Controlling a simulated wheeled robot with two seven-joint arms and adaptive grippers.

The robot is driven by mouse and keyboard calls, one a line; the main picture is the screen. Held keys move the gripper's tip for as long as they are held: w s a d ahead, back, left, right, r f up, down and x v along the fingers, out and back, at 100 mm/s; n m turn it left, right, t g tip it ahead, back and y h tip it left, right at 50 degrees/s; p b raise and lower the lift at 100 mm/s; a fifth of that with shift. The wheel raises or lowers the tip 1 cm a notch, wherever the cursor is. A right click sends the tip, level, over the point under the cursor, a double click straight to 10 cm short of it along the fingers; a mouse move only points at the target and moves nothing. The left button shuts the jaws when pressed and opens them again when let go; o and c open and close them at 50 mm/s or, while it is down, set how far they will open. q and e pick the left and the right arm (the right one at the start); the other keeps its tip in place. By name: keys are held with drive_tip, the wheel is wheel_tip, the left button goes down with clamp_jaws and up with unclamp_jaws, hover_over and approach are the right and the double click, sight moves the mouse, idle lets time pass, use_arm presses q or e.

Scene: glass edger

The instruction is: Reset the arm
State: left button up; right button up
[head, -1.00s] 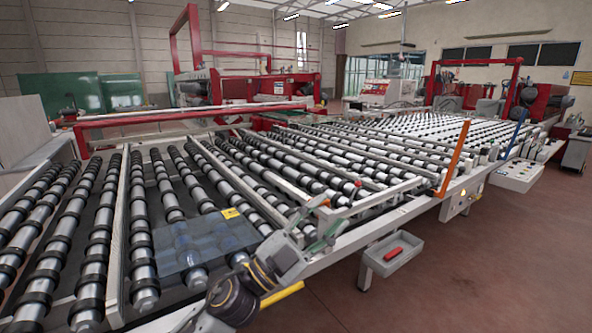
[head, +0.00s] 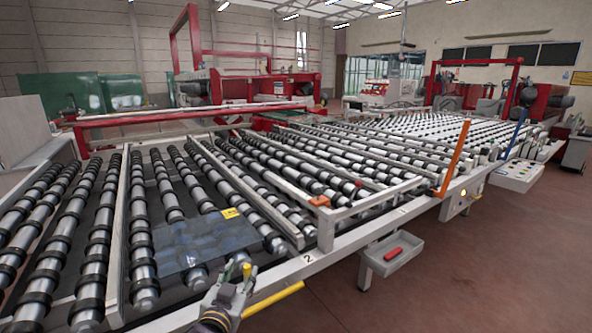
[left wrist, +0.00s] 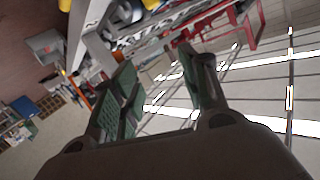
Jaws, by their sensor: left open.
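My left gripper (head: 238,272) shows at the bottom of the head view, in front of the roller table's near edge. It also shows in the left wrist view (left wrist: 160,90), where its two green-padded fingers stand apart with nothing between them. A dark, see-through glass sheet (head: 205,243) with a yellow label (head: 230,213) lies on the rollers beyond the gripper, apart from it. My right gripper is not in view.
The roller table (head: 320,262) fills the middle. A grey tray (head: 394,256) with a red-handled item hangs at its near side. An orange post (head: 452,160) stands on the near edge. A yellow bar (head: 272,300) is by my gripper. Open floor lies at the right.

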use_arm(q)
drive_tip(key=s+a+f+n+g, duration=0.1)
drive_tip(key=s+a+f+g, duration=0.25)
drive_tip(key=s+f, duration=0.4)
drive_tip(key=s+a+f+g+y, duration=0.1)
drive_tip(key=s+a+f+g, duration=0.1)
drive_tip(key=s+f+g, duration=0.45)
drive_tip(key=s+a+f+n+g, duration=0.1)
drive_tip(key=s+a+f+g, duration=0.2)
drive_tip(key=s+f, duration=0.55)
drive_tip(key=s+a+f, duration=0.1)
drive_tip(key=s+f, duration=0.2)
drive_tip(key=f, duration=3)
drive_tip(key=s+a+f+g, duration=0.1)
drive_tip(key=s+a+f, duration=0.2)
drive_tip(key=s+f, duration=0.6)
drive_tip(key=s+a+f+y, duration=0.1)
drive_tip(key=s+a+f, duration=0.2)
drive_tip(key=s+f, duration=0.7)
drive_tip(key=shift+s+a+f+m+g, duration=0.3)
drive_tip(key=shift+s+m+g, duration=0.1)
drive_tip(key=shift+s, duration=0.7)
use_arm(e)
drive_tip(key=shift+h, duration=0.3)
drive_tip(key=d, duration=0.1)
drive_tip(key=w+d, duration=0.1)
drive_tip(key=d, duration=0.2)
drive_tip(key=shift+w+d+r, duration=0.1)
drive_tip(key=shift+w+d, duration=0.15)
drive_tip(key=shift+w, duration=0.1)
